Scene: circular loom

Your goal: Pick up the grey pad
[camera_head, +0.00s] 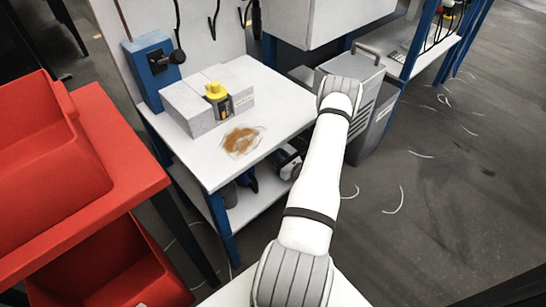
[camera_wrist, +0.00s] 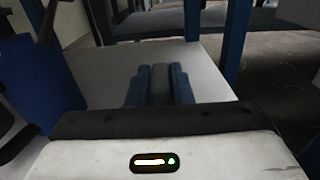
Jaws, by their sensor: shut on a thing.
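My gripper (camera_wrist: 160,72) shows in the wrist view with its two blue fingers pointing away from the camera. They are shut on a narrow grey thing (camera_wrist: 161,86), which looks like the grey pad; only a slim part shows between the fingers. A pale flat surface (camera_wrist: 118,64) lies beyond and below the fingers; I cannot tell whether the pad touches it. In the head view my arm reaches toward the workbench (camera_head: 285,92), and I cannot clearly make out the fingers or the pad there.
Light grey blocks (camera_head: 187,107) and a yellow-topped item (camera_head: 215,92) stand on the bench near a brown stain (camera_head: 242,141). A blue box (camera_head: 150,65) is at its back left. Red bins (camera_head: 60,170) stand at left. A grey cabinet (camera_head: 372,115) is beside the bench. Floor at right is mostly open.

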